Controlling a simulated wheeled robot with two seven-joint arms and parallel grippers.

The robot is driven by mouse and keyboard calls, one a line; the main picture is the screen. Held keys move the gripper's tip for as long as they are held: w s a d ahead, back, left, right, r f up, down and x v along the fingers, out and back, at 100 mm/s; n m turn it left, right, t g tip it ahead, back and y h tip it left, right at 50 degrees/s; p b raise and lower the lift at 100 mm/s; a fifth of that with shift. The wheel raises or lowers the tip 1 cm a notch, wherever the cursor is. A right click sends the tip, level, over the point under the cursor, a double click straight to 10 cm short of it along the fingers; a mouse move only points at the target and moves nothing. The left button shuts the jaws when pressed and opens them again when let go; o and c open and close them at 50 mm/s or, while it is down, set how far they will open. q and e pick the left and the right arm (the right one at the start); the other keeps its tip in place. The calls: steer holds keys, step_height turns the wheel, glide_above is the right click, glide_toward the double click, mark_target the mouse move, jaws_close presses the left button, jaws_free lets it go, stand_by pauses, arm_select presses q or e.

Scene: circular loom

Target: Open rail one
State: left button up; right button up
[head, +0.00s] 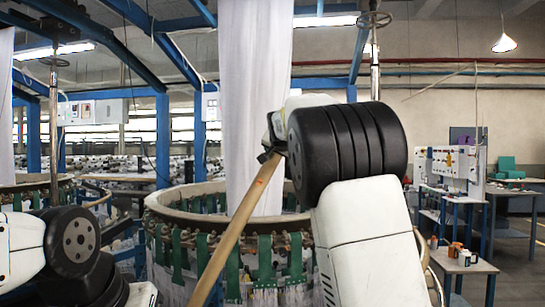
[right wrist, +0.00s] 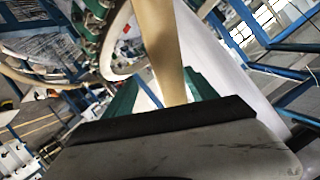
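Rail one, which I take to be the long tan bar (head: 237,237), slants across the front of the circular loom (head: 180,217). Its upper end meets my right gripper (head: 270,152), and its lower end leaves the picture at the bottom. In the right wrist view the tan bar (right wrist: 170,50) runs down to the gripper's dark front edge. Green pieces (right wrist: 203,84) flank it, with a pale gap on its left side. Whether the fingers press on the bar is not clear. Only links of my left arm show at the lower left; its gripper is out of view.
White fabric (head: 254,95) hangs into the loom, behind my right arm. A second loom (head: 32,187) stands at the left. A small table (head: 462,264) with bottles and a tool board (head: 447,162) stand at the right. The floor at the far right is partly clear.

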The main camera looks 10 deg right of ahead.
steer(key=v, duration=0.8)
steer(key=shift+s+r, duration=0.15)
steer(key=shift+s, duration=0.3)
stand_by(0.7)
steer(key=s+d+f+n+g+y, duration=0.1)
steer(key=s+d+f+g, duration=0.25)
steer(key=f, duration=0.55)
steer(key=s+d+f+n+g+y, duration=0.1)
steer(key=s+d+f+g+y, duration=0.3)
steer(key=f, duration=0.6)
steer(key=s+a+f+n, duration=0.2)
steer(key=s+f, duration=0.2)
steer(key=s, duration=0.5)
steer(key=s+a+f+n+h, duration=0.1)
steer(key=s+a+f, duration=0.1)
steer(key=s, duration=0.8)
steer(key=s+a+f+n, duration=0.2)
steer(key=s+f, duration=0.3)
steer(key=s, duration=0.4)
steer(key=shift+s+f+n, duration=0.3)
steer(key=shift+s+f, duration=0.05)
steer(key=shift+f, duration=0.05)
